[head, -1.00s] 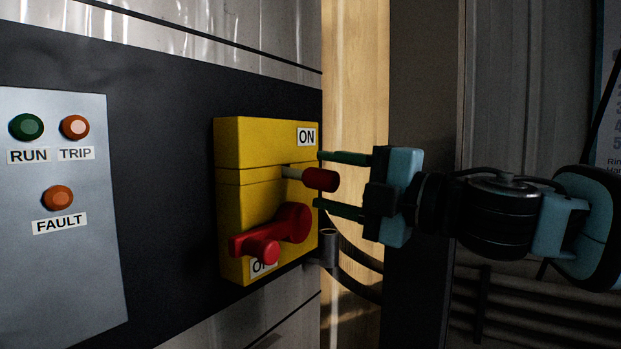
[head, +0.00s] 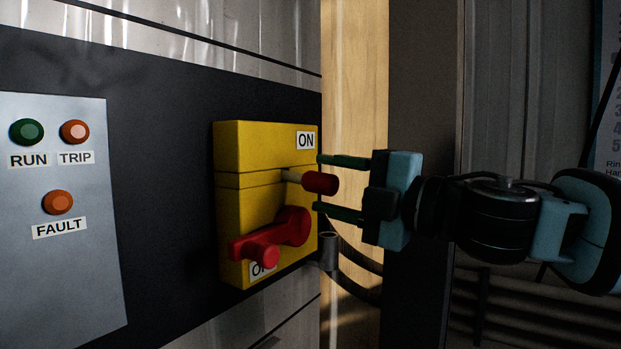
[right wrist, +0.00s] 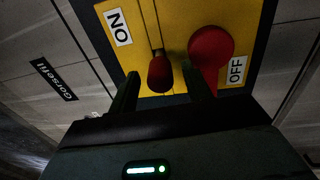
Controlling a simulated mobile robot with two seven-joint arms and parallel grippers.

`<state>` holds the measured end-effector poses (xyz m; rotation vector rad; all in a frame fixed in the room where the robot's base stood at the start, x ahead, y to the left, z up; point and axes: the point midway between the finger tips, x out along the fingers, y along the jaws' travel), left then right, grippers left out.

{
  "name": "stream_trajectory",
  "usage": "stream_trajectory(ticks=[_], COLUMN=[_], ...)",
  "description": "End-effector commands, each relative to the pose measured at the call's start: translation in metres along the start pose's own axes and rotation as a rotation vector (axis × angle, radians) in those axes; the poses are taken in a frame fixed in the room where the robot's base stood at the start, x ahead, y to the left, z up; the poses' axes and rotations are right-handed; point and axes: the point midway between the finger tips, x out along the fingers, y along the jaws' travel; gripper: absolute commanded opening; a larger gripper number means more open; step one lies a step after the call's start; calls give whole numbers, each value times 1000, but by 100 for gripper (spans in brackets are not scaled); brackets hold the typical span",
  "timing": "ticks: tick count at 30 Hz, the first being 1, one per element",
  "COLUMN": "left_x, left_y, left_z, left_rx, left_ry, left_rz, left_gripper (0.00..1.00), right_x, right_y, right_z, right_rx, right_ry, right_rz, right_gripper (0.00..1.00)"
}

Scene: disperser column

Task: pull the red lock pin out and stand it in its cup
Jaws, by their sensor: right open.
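The red lock pin (head: 320,183) sticks out of the front of the yellow switch box (head: 232,180), its pale shank still in the box. In the right wrist view the pin's red grip (right wrist: 160,72) lies between and ahead of the fingers. My right gripper (head: 319,183) is open, with one finger above and one below the pin's red end; no contact is visible. A small dark cup (head: 329,250) is mounted at the box's lower right and looks empty. My left gripper is not in view.
A red rotary handle (head: 275,238) sits below the pin, its knob toward the OFF label. A grey panel (head: 60,280) with RUN, TRIP and FAULT lamps is at the left. Dark cables curve behind the cup. Space right of the box holds my arm.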

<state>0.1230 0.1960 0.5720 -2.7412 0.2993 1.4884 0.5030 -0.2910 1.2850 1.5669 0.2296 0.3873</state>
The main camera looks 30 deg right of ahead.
Motion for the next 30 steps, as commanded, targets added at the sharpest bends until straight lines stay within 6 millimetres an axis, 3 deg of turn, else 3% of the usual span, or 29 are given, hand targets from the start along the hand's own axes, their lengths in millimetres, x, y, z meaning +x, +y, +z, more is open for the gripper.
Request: stream_trajectory(ticks=[2, 14, 30], left_x=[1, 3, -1], left_y=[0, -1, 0], left_z=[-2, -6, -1], left_rx=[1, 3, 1], left_ry=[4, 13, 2], left_rz=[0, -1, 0], left_gripper=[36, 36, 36], right_x=[0, 0, 0], right_y=[0, 0, -1], right_z=[0, 0, 4], right_rx=[0, 0, 1], right_ry=[0, 0, 2], right_rz=[0, 0, 0], right_gripper=[49, 0, 0])
